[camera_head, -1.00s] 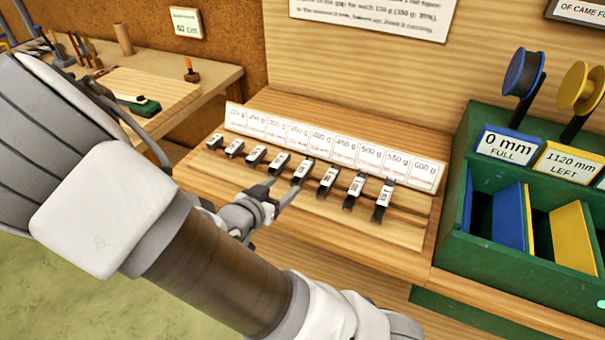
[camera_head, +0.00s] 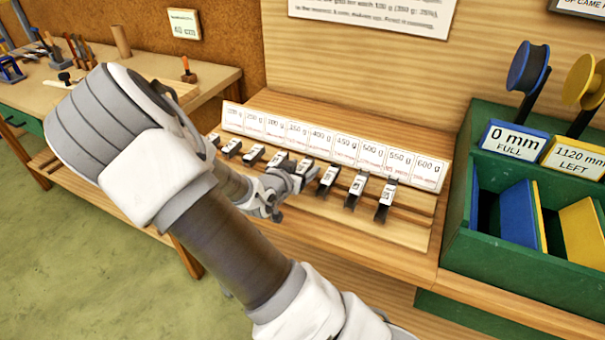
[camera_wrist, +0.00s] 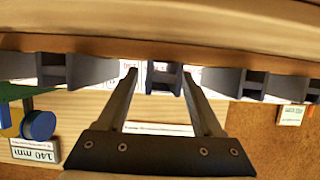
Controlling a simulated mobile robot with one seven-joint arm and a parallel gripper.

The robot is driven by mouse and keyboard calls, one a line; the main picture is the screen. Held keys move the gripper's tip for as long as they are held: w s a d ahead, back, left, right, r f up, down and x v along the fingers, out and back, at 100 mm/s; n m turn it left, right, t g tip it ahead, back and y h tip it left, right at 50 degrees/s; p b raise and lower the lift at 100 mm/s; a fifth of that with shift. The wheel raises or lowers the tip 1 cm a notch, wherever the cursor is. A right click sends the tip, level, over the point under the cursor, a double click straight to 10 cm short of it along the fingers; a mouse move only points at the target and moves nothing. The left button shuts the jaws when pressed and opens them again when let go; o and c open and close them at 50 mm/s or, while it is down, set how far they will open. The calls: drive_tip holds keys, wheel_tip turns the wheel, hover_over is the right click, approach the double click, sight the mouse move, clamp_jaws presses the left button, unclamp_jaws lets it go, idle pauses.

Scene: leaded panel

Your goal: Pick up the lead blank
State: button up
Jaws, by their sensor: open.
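Several dark lead blanks with pale labels stand in a row on a wooden rack (camera_head: 400,232). In the head view my gripper (camera_head: 303,176) is at the middle of the row, by a blank (camera_head: 303,165) near the 400 g card, and partly covers its neighbours. In the wrist view my open gripper (camera_wrist: 160,74) has one finger on each side of a dark blank (camera_wrist: 164,80), with visible gaps beside it. Whether the fingertips reach far enough around it is hard to tell. Other blanks (camera_wrist: 92,70) stand on both sides.
Weight cards (camera_head: 345,148) line the back of the rack. A green bin (camera_head: 490,250) with blue and yellow dividers and spools stands at the right. A workbench (camera_head: 215,80) with tools is at the far left. Open floor lies in front.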

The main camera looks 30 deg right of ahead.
clamp_jaws()
idle(0.3)
idle(1.1)
